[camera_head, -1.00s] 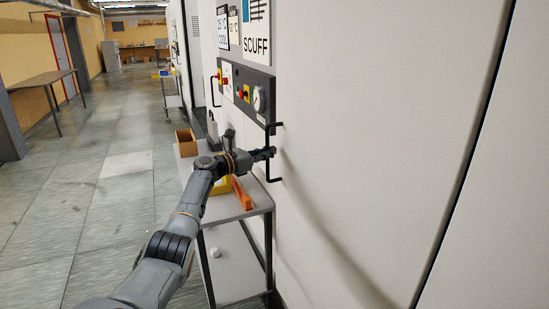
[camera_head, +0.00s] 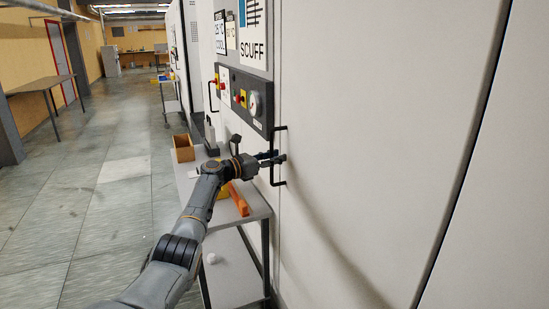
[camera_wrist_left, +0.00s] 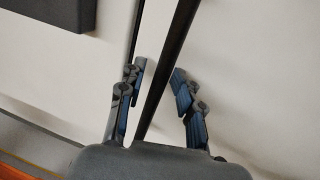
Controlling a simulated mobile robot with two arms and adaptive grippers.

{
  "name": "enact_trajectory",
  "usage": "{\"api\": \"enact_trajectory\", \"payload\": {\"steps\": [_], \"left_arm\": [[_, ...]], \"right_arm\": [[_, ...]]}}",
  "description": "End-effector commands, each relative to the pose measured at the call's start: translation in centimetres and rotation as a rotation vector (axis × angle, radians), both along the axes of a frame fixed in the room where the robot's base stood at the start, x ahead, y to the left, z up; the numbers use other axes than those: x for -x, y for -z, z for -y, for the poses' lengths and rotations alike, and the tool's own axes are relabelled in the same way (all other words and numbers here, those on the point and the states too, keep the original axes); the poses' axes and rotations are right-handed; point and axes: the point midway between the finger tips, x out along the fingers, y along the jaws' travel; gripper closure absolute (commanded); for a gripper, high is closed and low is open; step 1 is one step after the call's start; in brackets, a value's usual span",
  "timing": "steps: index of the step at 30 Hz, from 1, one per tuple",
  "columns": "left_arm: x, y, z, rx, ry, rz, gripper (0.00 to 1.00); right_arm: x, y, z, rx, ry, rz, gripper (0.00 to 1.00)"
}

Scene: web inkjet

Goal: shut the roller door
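The roller door is the large pale panel (camera_head: 390,130) filling the right of the head view, with a black bar handle (camera_head: 273,170) near its left edge. My left gripper (camera_head: 279,158) is at the middle of this handle. In the left wrist view the black handle bar (camera_wrist_left: 166,75) runs between the two spread fingers of my left gripper (camera_wrist_left: 160,95), with a gap showing on each side. The fingers are open around the bar and not closed on it. My right gripper is out of view.
Left of the handle is a dark control panel (camera_head: 238,95) with buttons and a dial. Below my arm stands a grey cart (camera_head: 255,208) with an orange item (camera_head: 238,200), a brown box (camera_head: 183,148) and a white object (camera_head: 211,258) on its lower shelf. The floor (camera_head: 95,215) at left is clear.

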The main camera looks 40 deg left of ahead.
Motion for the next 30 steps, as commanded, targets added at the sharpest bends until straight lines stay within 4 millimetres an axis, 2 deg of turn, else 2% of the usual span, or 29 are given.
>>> {"api": "enact_trajectory", "payload": {"steps": [5,10,24,30], "left_arm": [[0.2,-0.1,-0.2,-0.001,-0.002,0.002,0.66],[1.3,0.0,-0.5,-0.002,-0.003,0.003,0.66],[8.9,0.0,-2.1,-0.003,-0.001,-0.001,0.66],[11.0,0.0,-2.6,-0.001,0.001,-0.001,0.66]], "right_arm": [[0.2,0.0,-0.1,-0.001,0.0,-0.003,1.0],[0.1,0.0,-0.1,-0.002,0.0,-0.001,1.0],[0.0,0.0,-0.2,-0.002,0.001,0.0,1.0],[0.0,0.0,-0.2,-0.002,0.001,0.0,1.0]]}}
